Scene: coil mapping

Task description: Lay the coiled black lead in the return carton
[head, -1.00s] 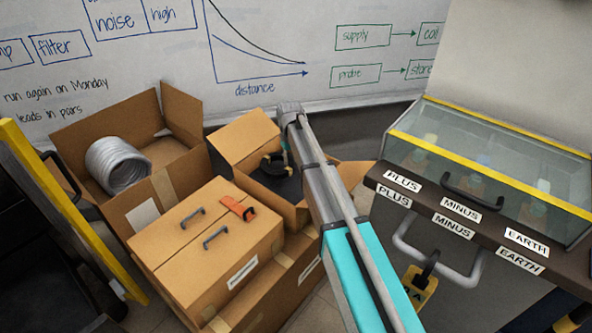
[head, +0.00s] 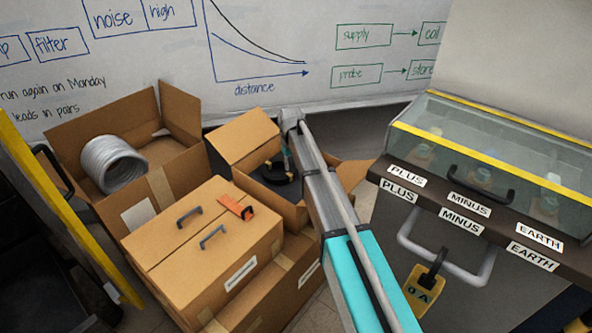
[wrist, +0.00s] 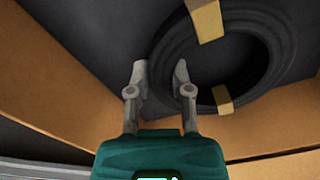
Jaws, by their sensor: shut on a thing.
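The coiled black lead (wrist: 281,60) is a dark ring with tan bands, in the upper right of the wrist view. My gripper (wrist: 161,72) has one finger on each side of the ring's left strand and is shut on it. In the head view the coil (head: 279,172) is small and dark inside the open carton (head: 243,138), partly hidden by my arm. The carton has a dark floor and brown walls, which also show in the wrist view (wrist: 62,88). I cannot tell whether the coil touches the floor.
A closed carton (head: 165,240) with two handles and an orange item (head: 237,207) stands in front. An open carton (head: 135,215) with a grey coil (head: 112,163) is at left. A cabinet with a clear cover (head: 480,160) stands at right, a whiteboard (head: 270,50) behind.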

